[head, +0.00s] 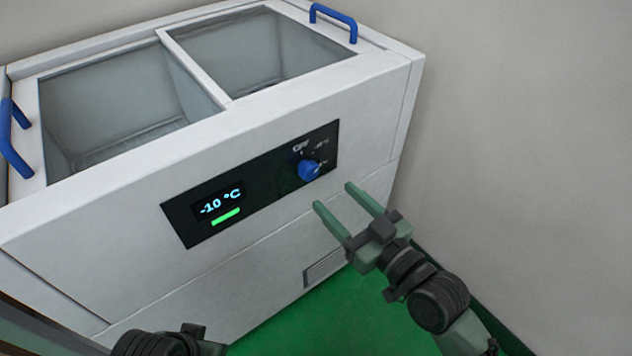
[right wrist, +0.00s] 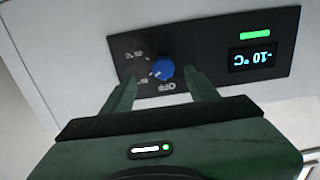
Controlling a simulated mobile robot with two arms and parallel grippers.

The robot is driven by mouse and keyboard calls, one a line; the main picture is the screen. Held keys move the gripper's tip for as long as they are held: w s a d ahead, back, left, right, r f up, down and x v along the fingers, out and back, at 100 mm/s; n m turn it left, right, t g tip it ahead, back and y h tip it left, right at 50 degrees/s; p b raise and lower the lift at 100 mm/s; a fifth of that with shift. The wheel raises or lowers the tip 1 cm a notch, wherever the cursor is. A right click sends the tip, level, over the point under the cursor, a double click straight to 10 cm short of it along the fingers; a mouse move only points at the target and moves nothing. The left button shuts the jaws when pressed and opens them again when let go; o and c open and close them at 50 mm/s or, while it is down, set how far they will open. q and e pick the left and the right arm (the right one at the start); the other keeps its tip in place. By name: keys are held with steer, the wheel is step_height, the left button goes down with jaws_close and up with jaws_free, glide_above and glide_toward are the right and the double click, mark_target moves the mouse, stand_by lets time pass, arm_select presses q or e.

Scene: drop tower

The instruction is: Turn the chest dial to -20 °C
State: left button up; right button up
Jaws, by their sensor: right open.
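The white chest freezer (head: 130,262) stands against the wall with a black control panel (head: 262,180) on its front. Its display (head: 220,203) reads -10 °C, with a green bar below it. The blue dial (head: 309,169) sits at the right part of the panel, with printed marks around it, one reading OFF. My right gripper (head: 332,197) is open and empty, in front of and just below the dial, apart from it. In the right wrist view the dial (right wrist: 161,68) shows upside down, beyond and between the two fingertips. My left gripper is not in view; part of a dark arm link shows at the bottom.
The freezer top has glass lids (head: 255,50) and two blue handles, one at the right (head: 334,22) and one at the left (head: 14,140). A vent (head: 325,268) is low on the front. The green floor (head: 320,320) is clear; a grey wall (head: 520,130) stands at the right.

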mark_target(312, 175)
steer(key=x, duration=0.7)
steer(key=shift+w+a+r+b, duration=0.2)
steer(key=shift+a+r+b, duration=0.15)
steer(key=shift+a+b, duration=0.05)
jaws_close()
